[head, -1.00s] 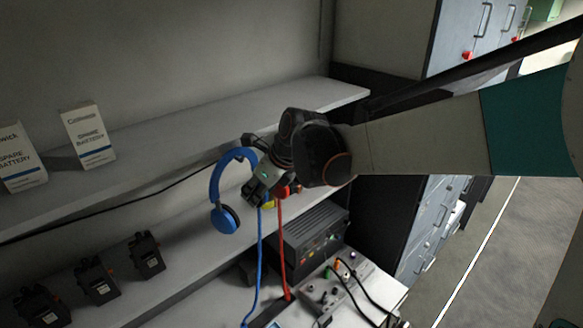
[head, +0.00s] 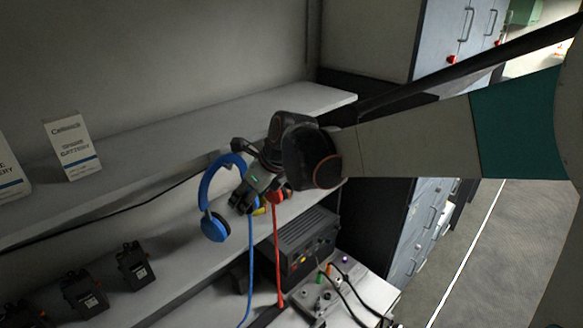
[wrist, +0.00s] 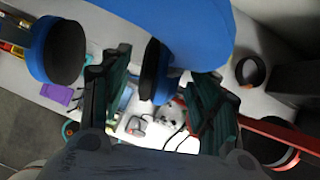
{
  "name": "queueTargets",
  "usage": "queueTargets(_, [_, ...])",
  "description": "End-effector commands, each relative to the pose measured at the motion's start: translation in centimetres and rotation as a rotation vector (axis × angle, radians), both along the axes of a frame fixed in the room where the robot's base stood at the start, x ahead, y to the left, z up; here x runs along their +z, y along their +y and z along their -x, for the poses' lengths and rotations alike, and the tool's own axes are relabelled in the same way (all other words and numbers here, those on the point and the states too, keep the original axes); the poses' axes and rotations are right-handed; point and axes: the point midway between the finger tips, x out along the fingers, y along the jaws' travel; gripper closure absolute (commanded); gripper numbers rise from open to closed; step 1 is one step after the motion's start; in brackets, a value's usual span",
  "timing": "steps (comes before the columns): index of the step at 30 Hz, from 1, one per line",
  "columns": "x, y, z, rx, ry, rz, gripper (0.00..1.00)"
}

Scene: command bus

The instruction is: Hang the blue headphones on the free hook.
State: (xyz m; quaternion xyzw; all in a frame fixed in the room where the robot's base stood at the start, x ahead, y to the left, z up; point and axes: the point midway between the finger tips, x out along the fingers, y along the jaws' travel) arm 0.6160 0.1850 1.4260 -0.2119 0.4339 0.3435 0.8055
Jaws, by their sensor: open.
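The blue headphones (head: 207,190) are upright below the upper shelf's front edge, headband up and ear cups down. A blue cord (head: 251,265) runs down beside them. My gripper (head: 240,175) is at their right side. In the wrist view, the blue headband (wrist: 185,25) crosses the top, one ear cup (wrist: 55,52) is at left. The other ear cup (wrist: 155,70) shows between the spread fingers of my gripper (wrist: 155,100); I cannot tell whether they touch it. Something red and yellow (head: 278,195) is behind my gripper, with a red cord below. The free hook cannot be made out.
Spare battery boxes (head: 73,147) stand on the upper shelf (head: 290,105). Several black devices (head: 134,265) line the lower shelf at left. A dark equipment box (head: 303,243) and a panel with cables (head: 335,290) are at lower right. The aisle floor at right is clear.

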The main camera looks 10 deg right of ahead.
Motion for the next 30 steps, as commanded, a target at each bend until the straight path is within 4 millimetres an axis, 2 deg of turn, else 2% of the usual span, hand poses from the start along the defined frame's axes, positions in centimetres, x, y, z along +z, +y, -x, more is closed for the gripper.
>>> queueTargets(12, [6.6,-2.9,3.3,-0.001,0.000,0.000,0.44])
queueTargets(20, [9.1,-4.0,4.5,0.000,0.000,0.000,0.44])
queueTargets(23, [8.9,-4.3,4.9,0.014,-0.008,0.010,0.44])
queueTargets(25, [8.2,-4.6,5.3,0.048,-0.028,0.034,0.44])
queueTargets(30, [4.0,-6.4,7.7,0.234,-0.131,0.168,0.44])
